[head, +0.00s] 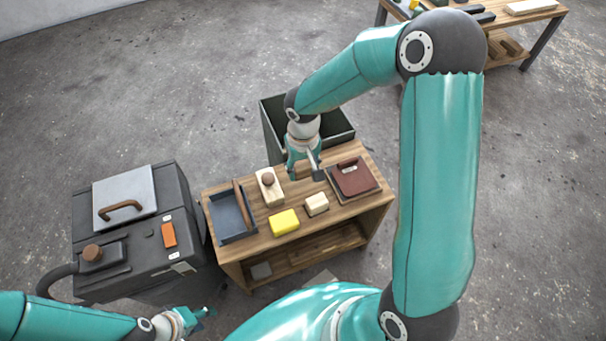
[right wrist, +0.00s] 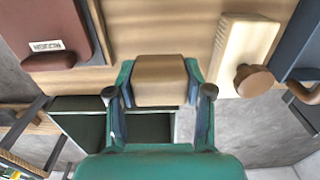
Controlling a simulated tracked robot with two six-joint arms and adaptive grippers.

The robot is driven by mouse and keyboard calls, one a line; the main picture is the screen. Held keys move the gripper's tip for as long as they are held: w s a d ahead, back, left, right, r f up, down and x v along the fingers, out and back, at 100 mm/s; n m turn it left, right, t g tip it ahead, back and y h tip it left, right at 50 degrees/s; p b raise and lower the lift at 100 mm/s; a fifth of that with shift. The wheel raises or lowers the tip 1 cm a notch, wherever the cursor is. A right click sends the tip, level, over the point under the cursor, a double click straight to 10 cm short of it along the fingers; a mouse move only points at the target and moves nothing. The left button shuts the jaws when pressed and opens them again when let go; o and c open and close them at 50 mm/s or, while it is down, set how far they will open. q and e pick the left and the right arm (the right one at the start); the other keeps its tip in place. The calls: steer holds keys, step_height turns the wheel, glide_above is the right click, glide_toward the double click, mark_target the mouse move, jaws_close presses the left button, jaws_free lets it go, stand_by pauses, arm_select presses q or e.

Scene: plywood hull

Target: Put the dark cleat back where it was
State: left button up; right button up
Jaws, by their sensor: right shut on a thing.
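My right gripper (head: 305,172) hangs over the back part of the small wooden table in the head view. In the right wrist view, this gripper (right wrist: 159,94) is shut on a brown wooden block, which I take for the dark cleat (right wrist: 160,82). The cleat sits squarely between the two fingers; in the head view I cannot make it out clearly. A paler block (head: 316,204) lies on the table in front of the gripper. My left gripper (head: 192,320) is low at the left, away from the table; its jaws are too small to read.
A dark machine (head: 130,245) stands left.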

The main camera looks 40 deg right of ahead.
mark_target(303, 165)
steer(key=shift+f+b, duration=0.3)
steer(key=shift+f, duration=1.1)
steer(key=shift+f, duration=0.1)
steer(key=o, duration=1)
steer(key=shift+r, duration=0.45)
step_height(303, 165, up, 11)
steer(key=p, duration=0.4)
steer(key=shift+r, duration=0.2)
